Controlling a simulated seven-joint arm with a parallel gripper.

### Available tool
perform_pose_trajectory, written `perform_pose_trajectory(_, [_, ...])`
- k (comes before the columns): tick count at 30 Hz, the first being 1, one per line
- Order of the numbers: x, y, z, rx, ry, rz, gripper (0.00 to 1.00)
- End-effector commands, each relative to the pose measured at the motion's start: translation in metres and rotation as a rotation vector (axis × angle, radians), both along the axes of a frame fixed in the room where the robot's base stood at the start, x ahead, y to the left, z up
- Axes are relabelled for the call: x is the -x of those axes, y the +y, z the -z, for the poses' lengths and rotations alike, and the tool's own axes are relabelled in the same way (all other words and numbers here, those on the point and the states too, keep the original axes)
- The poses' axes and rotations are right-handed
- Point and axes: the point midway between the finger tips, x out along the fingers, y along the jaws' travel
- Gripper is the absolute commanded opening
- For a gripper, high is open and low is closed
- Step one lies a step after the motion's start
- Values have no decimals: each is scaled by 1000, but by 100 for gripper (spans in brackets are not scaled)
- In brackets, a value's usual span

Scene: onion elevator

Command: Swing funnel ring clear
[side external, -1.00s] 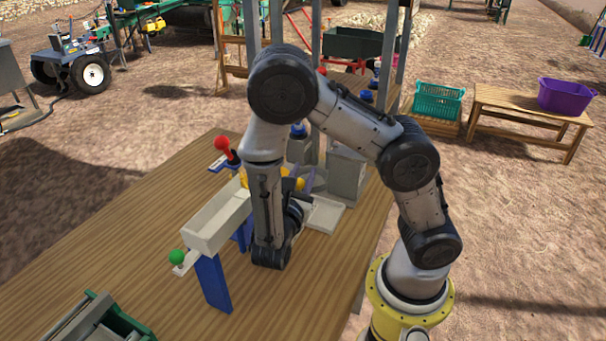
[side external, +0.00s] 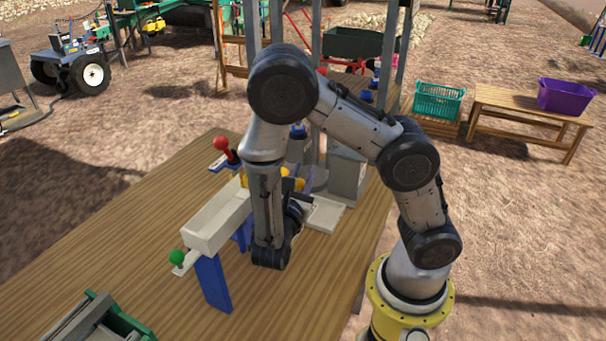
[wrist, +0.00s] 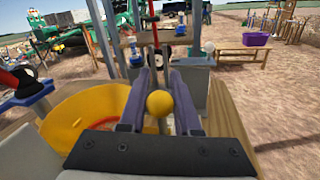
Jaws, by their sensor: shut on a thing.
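The funnel ring (wrist: 88,113) is a wide yellow ring at the left of the wrist view, with a red patch inside it. A round yellow knob (wrist: 159,104) sits between the two grey-purple fingers of my gripper (wrist: 161,90), which is shut on it. In the side view only a little yellow of the ring (side external: 246,180) shows beside my arm. My gripper there (side external: 301,178) is largely hidden behind my wrist. How the knob joins the ring is hidden.
A pale trough (side external: 215,224) on blue legs, with a green knob (side external: 176,257), stands left of my arm. A red-knobbed lever (side external: 222,144) stands behind. Grey posts (side external: 314,95) and a grey box (side external: 347,175) are close beyond the gripper.

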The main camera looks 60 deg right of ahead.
Motion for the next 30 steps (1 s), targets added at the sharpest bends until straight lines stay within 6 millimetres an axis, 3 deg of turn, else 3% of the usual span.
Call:
perform_pose_trajectory(16, [0, -7, 0, 0, 4, -33, 0])
perform_pose_trajectory(30, [-13, -48, 1, -1, 5, -284, 0])
